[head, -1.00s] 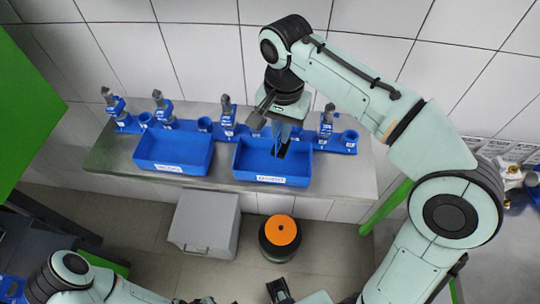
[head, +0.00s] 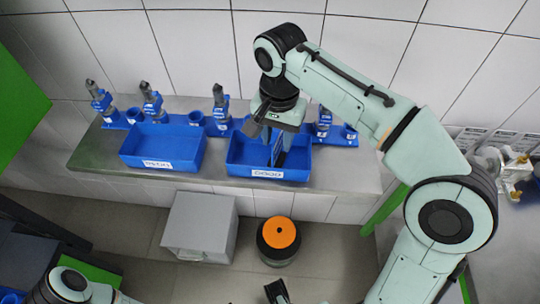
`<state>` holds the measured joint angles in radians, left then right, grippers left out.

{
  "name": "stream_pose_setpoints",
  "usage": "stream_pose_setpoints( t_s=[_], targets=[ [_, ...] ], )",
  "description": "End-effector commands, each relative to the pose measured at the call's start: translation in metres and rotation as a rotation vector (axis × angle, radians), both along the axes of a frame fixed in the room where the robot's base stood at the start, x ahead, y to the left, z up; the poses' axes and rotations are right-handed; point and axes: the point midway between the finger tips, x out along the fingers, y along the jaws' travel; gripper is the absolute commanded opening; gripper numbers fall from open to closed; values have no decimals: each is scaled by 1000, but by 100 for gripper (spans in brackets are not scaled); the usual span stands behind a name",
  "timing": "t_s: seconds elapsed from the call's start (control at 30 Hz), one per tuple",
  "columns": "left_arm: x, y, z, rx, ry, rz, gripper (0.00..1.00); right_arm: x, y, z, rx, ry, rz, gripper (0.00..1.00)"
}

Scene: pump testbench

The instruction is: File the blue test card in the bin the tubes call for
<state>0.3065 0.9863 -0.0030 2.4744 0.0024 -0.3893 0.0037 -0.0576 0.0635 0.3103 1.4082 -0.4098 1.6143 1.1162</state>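My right gripper (head: 279,146) points down over the right blue bin (head: 267,174), which has a white front label too blurred to read surely. A narrow blue piece, apparently the blue test card (head: 276,150), shows at the fingers and reaches down inside the bin walls. The fingers look closed on it, partly hidden by the wrist. The left blue bin (head: 158,165), also labelled, looks empty. Grey-topped tubes (head: 220,103) stand in blue holders behind the bins. What seems to be my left gripper (head: 277,292) is cut off at the bottom edge, its opening unclear.
Both bins stand on a metal bench (head: 92,157) against a tiled wall. A grey box (head: 198,228) and a round black item with an orange top (head: 280,234) are below in front. Brass fittings (head: 510,170) lie at the far right.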

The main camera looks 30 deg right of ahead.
Motion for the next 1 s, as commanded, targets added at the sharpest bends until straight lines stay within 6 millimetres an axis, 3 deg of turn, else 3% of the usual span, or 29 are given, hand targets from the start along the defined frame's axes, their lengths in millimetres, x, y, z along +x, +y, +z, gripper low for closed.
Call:
stream_pose_setpoints(
  t_s=[0.2, 0.33, 0.8, 1.0],
  targets=[
    [0, 0, 0, 0, 0, 0, 0, 0, 0, 1, 0, 0, 0, 38],
    [0, 0, 4, 0, 1, 0, 0, 1, 0, 11, 1, -3, 0, 38],
    [12, 0, 44, 0, -9, -1, 0, 1, 1, 111, 1, -4, 1, 38],
    [16, 0, 54, -1, -14, -1, 0, 0, 0, 131, 1, -1, 1, 38]
  ],
)
